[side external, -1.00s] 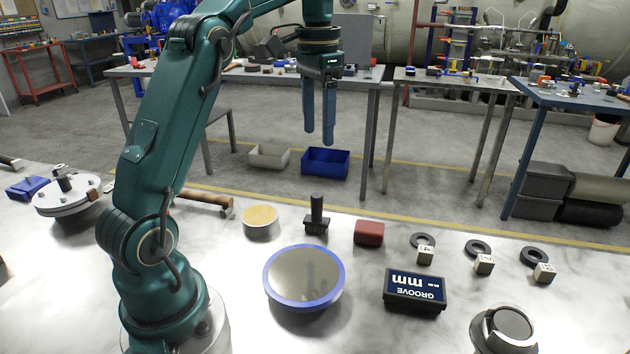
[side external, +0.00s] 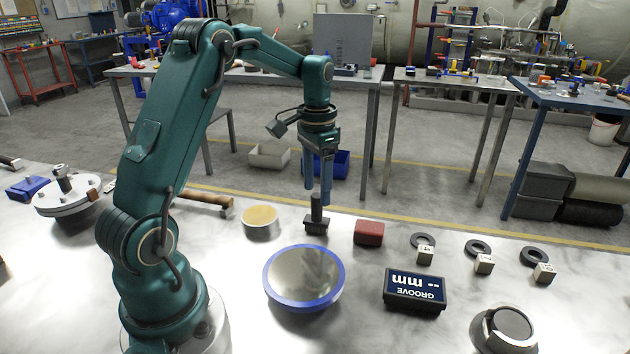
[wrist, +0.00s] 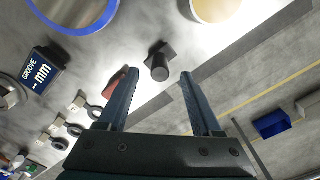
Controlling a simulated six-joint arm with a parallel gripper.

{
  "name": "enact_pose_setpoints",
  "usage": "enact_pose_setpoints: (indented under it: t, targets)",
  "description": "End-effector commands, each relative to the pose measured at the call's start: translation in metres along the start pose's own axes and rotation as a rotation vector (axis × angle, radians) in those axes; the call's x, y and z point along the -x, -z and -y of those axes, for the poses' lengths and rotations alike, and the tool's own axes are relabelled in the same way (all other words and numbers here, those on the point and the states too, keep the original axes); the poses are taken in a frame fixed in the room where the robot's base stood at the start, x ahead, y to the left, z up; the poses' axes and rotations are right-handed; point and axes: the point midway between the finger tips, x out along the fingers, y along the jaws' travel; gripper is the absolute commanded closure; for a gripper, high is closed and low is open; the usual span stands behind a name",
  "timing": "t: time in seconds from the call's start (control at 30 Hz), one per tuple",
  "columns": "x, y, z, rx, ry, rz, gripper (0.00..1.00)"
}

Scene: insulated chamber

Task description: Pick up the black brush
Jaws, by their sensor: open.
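The black brush (side external: 316,219) stands upright on the table, its handle pointing up and its block-shaped base on the surface. My gripper (side external: 317,195) is open, pointing down, with its blue fingers at about the height of the handle top in the side view. In the wrist view the brush (wrist: 160,62) lies ahead of the fingertips, close to midway between them, and my gripper (wrist: 158,75) holds nothing. Whether the fingers flank the handle or are in front of or behind it cannot be told for sure.
A red block (side external: 369,233) stands right of the brush, and a tan-topped round tin (side external: 261,221) left of it. A blue-rimmed disc (side external: 304,278) and a black GROOVE box (side external: 414,290) are nearer the camera. A hammer (side external: 205,199) lies left. The table's far edge is just behind the brush.

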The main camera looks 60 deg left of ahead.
Motion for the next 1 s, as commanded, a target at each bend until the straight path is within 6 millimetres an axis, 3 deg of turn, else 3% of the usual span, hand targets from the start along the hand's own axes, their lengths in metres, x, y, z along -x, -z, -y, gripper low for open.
enact_pose_setpoints:
  t: [0.5, 0.83, 0.87, 1.0]
  targets:
    - [-0.058, -0.001, 0.000, 0.001, 0.001, 0.001, 0.34]
    - [-0.062, 0.000, 0.000, 0.001, 0.003, -0.002, 0.34]
    - [-0.062, 0.000, 0.000, 0.001, 0.003, -0.002, 0.41]
    - [-0.062, 0.000, 0.000, 0.001, 0.003, -0.002, 0.95]
